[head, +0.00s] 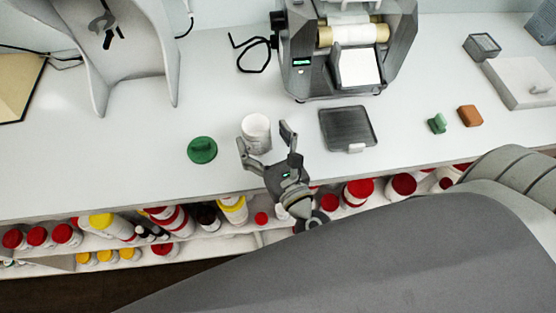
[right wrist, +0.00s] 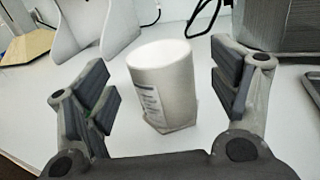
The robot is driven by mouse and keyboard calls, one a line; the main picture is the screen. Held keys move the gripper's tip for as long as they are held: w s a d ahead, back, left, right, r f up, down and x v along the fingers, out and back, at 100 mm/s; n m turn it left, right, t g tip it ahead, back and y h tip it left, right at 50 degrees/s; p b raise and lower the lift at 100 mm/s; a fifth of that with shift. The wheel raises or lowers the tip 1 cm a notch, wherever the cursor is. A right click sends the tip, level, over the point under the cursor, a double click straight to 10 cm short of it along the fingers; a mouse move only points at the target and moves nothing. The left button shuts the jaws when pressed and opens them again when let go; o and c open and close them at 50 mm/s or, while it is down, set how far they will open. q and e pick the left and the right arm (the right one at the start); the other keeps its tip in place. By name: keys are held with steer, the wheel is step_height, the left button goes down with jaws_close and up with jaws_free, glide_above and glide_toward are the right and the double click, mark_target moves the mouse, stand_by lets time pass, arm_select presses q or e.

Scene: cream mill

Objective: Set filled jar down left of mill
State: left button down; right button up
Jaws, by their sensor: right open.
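The filled jar (head: 256,133) is a white cylinder standing upright on the white bench, in front and to the left of the mill (head: 349,50). In the right wrist view the jar (right wrist: 163,84) shows its full white top and a printed label, and it stands between the two spread fingers. My right gripper (head: 264,141) is open around the near side of the jar, with visible gaps to both fingers in the wrist view (right wrist: 166,92). My left gripper is not in view.
A green lid (head: 202,150) lies left of the jar. A dark tray (head: 347,129) lies right of it. A green block (head: 437,123) and an orange block (head: 470,115) sit further right. A grey stand (head: 130,50) is at the back left. A shelf of bottles runs below the bench edge.

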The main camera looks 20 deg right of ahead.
steer(key=s+b, duration=0.1)
steer(key=s, duration=0.2)
steer(key=s+b, duration=0.2)
steer(key=s, duration=0.2)
steer(key=shift+d+f, duration=0.15)
steer(key=shift+f, duration=0.05)
steer(key=shift+s+r, duration=0.2)
steer(key=shift+s, duration=0.5)
